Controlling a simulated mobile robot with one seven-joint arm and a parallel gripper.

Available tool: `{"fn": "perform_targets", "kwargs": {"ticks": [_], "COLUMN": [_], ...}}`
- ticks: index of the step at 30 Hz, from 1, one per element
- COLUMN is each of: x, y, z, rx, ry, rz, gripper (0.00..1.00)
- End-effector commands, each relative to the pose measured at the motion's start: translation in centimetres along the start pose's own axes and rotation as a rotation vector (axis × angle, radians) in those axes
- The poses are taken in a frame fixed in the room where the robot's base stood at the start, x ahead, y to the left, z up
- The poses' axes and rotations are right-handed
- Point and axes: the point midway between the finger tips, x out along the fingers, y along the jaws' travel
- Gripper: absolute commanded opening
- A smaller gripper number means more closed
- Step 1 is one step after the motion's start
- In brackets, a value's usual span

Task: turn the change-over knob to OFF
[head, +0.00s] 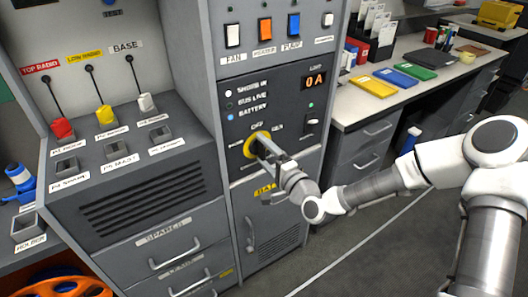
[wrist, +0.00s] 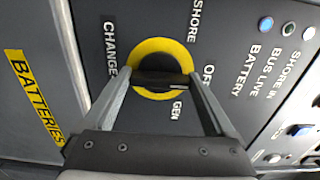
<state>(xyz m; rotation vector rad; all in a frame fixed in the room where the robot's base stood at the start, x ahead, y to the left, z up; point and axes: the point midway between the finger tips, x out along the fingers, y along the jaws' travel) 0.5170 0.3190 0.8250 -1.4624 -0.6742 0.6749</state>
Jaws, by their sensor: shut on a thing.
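The change-over knob is a black bar (wrist: 160,79) inside a yellow ring (wrist: 163,46) on the grey panel. In the head view the yellow ring (head: 249,143) shows below the OFF label (head: 257,126), with the knob mostly hidden by my gripper. My gripper (head: 264,147) reaches the panel from the right. In the wrist view its two fingers (wrist: 163,84) are on either side of the knob, shut on it. A small pale mark shows at the bar's right end, between the OFF (wrist: 208,76) and GEN (wrist: 178,112) labels; I cannot tell exactly which it points to.
Above the knob are a lit blue BATTERY lamp (head: 230,117), a display (head: 314,79) reading 0 A, and a small switch (head: 311,122). Rocker switches (head: 265,30) line the upper panel. A lever console (head: 125,130) stands left, a counter with folders (head: 395,77) right.

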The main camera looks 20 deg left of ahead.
Motion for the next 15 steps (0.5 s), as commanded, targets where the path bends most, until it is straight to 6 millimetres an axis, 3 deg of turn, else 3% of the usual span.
{"fn": "perform_targets", "kwargs": {"ticks": [2, 3, 4, 15], "x": [-0.08, -0.08, -0.08, -0.64], "y": [0.14, 0.14, 0.14, 0.02], "z": [0.04, 0.04, 0.04, -0.04], "rx": [0.0, 0.0, 0.0, -0.001], "ry": [-0.001, -0.001, -0.001, 0.0], "rz": [0.003, 0.003, 0.003, 0.002], "gripper": [0.34, 0.92, 0.97, 1.0]}}
